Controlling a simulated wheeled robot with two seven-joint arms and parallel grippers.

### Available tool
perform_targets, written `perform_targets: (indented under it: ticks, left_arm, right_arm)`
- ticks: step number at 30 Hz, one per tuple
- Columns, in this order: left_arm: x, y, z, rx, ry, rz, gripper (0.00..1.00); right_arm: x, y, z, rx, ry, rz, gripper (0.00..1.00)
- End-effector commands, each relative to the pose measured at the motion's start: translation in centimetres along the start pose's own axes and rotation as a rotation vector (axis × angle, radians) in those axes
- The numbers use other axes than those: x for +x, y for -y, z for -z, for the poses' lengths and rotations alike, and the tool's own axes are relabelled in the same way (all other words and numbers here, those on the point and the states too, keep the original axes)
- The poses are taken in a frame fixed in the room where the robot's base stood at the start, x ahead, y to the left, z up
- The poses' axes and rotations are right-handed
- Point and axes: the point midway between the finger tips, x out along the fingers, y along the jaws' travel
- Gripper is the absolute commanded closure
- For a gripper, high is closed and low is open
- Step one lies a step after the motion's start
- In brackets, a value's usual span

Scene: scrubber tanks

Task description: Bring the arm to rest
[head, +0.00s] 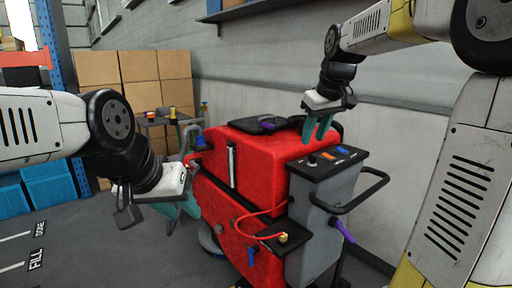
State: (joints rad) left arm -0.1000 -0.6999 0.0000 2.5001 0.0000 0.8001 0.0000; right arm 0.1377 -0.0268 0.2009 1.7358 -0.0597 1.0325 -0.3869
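My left gripper (180,207) is low in front of the left side of the red scrubber machine (268,152). Its teal fingers point toward the machine, and the gap between them is not clear. I see nothing held in it. My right gripper (317,130) hangs above the machine's top near the dark control panel (327,161). Its two teal fingers point down with a gap between them and nothing in it. Whether its tips touch the red top behind them I cannot tell.
The machine has a black handle (362,194), a purple lever (342,231) and a ledge with a yellow fitting (283,238). Cardboard boxes (136,80) and a small table (166,119) stand behind. Blue bins (47,184) are at the left. Floor at lower left is clear.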

Motion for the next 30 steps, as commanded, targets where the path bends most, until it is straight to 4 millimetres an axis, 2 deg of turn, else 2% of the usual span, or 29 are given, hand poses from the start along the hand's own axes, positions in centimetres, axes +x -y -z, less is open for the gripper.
perform_targets:
  ticks: [1, 6, 12, 15, 20, 30]
  left_arm:
    - [0.0, 0.0, 0.0, 0.0, 0.0, 0.0, 0.64]
    - [0.0, 0.0, 0.0, 0.0, 0.0, 0.0, 0.64]
    - [0.0, 0.0, 0.0, 0.0, 0.0, 0.0, 0.64]
    - [0.0, 0.0, 0.0, 0.0, 0.0, 0.0, 0.64]
    - [0.0, 0.0, 0.0, 0.0, 0.0, 0.0, 0.64]
    - [0.0, 0.0, 0.0, 0.0, 0.0, 0.0, 0.64]
  right_arm:
    - [-1.1, 1.5, -2.1, 0.028, -0.013, -0.01, 0.66]
    - [-2.8, 5.5, -9.1, 0.159, -0.065, -0.02, 0.66]
    - [-2.3, 9.4, -16.8, 0.305, -0.125, 0.009, 0.66]
    - [-1.7, 10.7, -19.2, 0.352, -0.143, 0.027, 0.66]
    - [-1.1, 11.5, -20.9, 0.388, -0.156, 0.041, 0.66]
    - [-1.0, 11.6, -21.0, 0.391, -0.155, 0.042, 0.66]
